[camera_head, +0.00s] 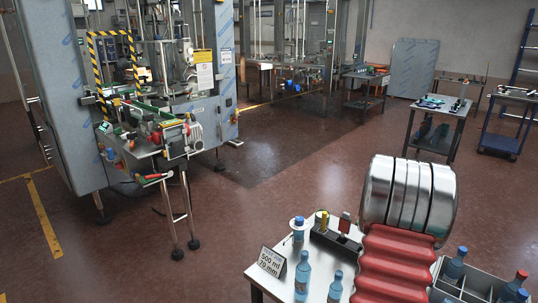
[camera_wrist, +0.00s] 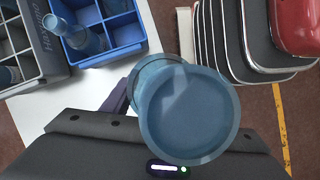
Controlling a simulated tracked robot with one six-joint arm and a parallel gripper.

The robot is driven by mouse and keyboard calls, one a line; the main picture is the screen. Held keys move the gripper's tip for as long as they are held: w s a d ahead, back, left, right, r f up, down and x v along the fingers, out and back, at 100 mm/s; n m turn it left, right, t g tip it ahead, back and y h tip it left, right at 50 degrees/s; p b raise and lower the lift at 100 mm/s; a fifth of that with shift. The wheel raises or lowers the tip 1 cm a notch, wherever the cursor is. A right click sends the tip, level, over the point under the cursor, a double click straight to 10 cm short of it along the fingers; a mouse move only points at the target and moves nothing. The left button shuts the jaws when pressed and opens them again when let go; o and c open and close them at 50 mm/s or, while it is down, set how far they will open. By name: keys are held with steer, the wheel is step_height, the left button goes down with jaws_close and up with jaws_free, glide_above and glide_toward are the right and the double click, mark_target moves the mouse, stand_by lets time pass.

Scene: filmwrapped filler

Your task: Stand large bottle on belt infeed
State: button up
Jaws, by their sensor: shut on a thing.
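In the wrist view, my gripper (camera_wrist: 165,125) is shut on a blue translucent bottle (camera_wrist: 190,112). I see the bottle end-on, as a large round disc with part of its body behind. The bottle hides most of the fingers. The head view does not show my gripper or this bottle clearly. The belt infeed appears to be at the machine on the left, where a green belt section (camera_head: 150,110) sits at table height, far from the near bench. Small parts there are hard to make out.
The near bench (camera_head: 257,280) carries a "500 ml 70 mm" sign (camera_head: 270,262), blue bottles (camera_head: 303,276) and a dark holder (camera_head: 336,238). A divided crate (camera_head: 470,294) holds bottles. A blue crate (camera_wrist: 122,32) shows in the wrist view. The red floor (camera_head: 240,200) between bench and machine is open.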

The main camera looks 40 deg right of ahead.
steer(key=w+a+f+m, duration=0.1)
steer(key=w+a+f, duration=0.1)
steer(key=w+a, duration=0.85)
steer(key=w+a+f, duration=0.2)
steer(key=w+a, duration=0.6)
steer(key=w, duration=0.6)
steer(key=w+a+f+n, duration=0.1)
steer(key=w+a, duration=0.1)
steer(key=a, duration=0.6)
steer(key=w+a+f+n, duration=0.1)
steer(key=w+a+f, duration=0.1)
steer(key=a, duration=0.7)
steer(key=w+a+f+n+h, duration=0.1)
steer(key=w+a, duration=0.3)
steer(key=a, duration=0.5)
steer(key=shift+w+f+n, duration=0.2)
steer(key=shift+f+n, duration=0.05)
steer(key=shift+n, duration=0.05)
steer(key=shift+s, duration=0.1)
